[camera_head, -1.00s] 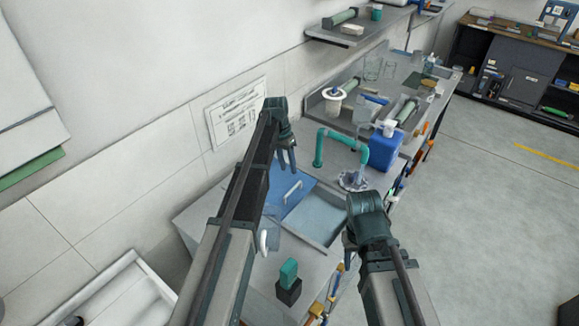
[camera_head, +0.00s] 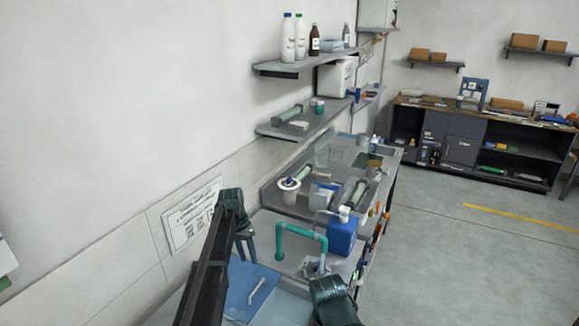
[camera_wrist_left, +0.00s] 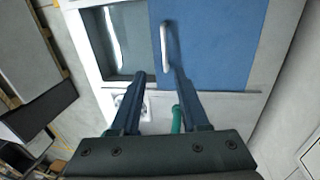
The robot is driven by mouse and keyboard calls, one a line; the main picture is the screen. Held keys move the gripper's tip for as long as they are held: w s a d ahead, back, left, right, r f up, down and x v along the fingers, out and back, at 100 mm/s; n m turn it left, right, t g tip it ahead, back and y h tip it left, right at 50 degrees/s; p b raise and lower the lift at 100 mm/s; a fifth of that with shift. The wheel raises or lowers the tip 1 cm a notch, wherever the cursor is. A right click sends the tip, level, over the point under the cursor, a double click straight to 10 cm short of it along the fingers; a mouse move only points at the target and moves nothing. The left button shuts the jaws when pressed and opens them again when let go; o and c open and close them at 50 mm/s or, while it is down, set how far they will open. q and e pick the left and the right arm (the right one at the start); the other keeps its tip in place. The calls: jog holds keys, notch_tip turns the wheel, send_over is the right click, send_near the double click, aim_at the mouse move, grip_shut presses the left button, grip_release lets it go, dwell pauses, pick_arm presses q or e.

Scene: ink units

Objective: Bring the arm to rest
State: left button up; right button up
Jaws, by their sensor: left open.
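My left arm comes in from the lower left in the head view. Its gripper (camera_head: 246,246) points down above the far-left part of the bench, near a blue panel (camera_head: 240,286). In the left wrist view both fingers of the left gripper (camera_wrist_left: 160,80) are apart, with nothing between them. The blue panel (camera_wrist_left: 215,35) with its pale handle (camera_wrist_left: 166,48) lies beyond the fingertips. My right gripper (camera_head: 333,302) shows only in part at the bottom edge of the head view; its fingers cannot be made out.
A teal pipe (camera_head: 302,232) and a blue canister (camera_head: 343,236) stand on the bench right of my left gripper. A sheet (camera_head: 192,216) hangs on the wall to the left. Shelves with bottles (camera_head: 290,38) are above. The floor (camera_head: 450,250) at right is clear.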

pick_arm(q)
jog(key=s+d+f+y+b, duration=0.1)
jog(key=s+d, duration=0.4)
jog(key=s, duration=0.5)
jog(key=s+d+f+y+b, duration=0.1)
jog(key=s+d, duration=0.4)
jog(key=s, duration=0.5)
jog(key=s+d+f+y+b, duration=0.1)
jog(key=s+d+f+b, duration=0.2)
jog(key=s, duration=0.7)
jog(key=shift+s+d+f+n+t, duration=0.15)
jog(key=shift+d+f+n+t, duration=0.2)
jog(key=shift+d, duration=0.6)
